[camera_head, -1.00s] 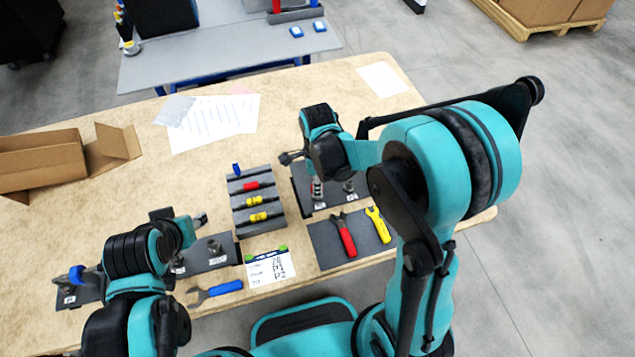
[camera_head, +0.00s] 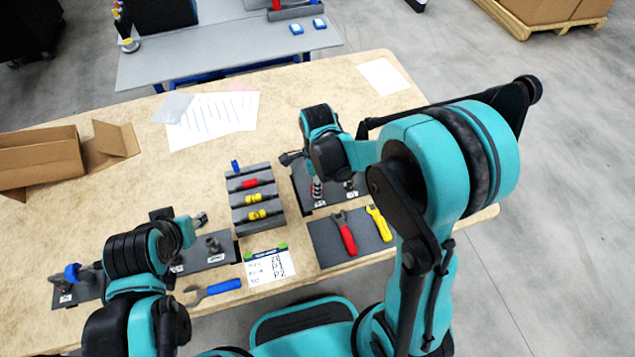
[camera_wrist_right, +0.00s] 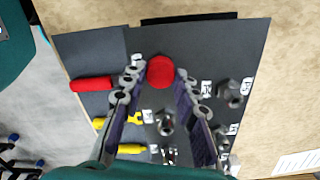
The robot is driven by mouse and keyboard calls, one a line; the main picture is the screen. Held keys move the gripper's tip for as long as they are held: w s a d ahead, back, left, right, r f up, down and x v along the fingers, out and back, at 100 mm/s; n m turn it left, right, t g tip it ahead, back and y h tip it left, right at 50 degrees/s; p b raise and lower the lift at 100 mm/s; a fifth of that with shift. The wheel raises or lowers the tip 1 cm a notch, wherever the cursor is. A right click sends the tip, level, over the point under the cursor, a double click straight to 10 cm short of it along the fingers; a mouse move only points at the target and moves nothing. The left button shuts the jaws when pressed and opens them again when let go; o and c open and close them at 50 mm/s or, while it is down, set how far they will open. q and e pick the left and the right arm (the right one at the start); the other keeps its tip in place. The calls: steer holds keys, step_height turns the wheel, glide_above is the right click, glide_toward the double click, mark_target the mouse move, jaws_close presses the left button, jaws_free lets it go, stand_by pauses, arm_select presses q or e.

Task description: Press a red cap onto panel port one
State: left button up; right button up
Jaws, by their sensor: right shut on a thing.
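My right gripper (camera_head: 316,180) is over the dark panel (camera_head: 302,192) on the right of the table, pointing down. In the right wrist view its fingers (camera_wrist_right: 158,78) are shut on a red cap (camera_wrist_right: 160,71), seen as a round red top. The cap hides whatever is directly under it, so I cannot tell whether it touches a port. Metal ports with white labels stand beside it on the panel, such as one at the right (camera_wrist_right: 232,92); the labels are too small to read. My left gripper (camera_head: 200,218) is at the left, and its fingers are too small to judge.
A rack (camera_head: 262,225) with red, yellow and blue caps stands left of the panel. A blue-handled wrench (camera_head: 222,287), a card (camera_head: 268,268) and a cardboard box (camera_head: 40,160) are further left.

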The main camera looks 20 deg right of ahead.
steer(key=shift+f, duration=0.2)
steer(key=o, duration=0.8)
steer(key=shift+o, duration=0.2)
steer(key=shift+r, duration=0.1)
step_height(320, 180, up, 12)
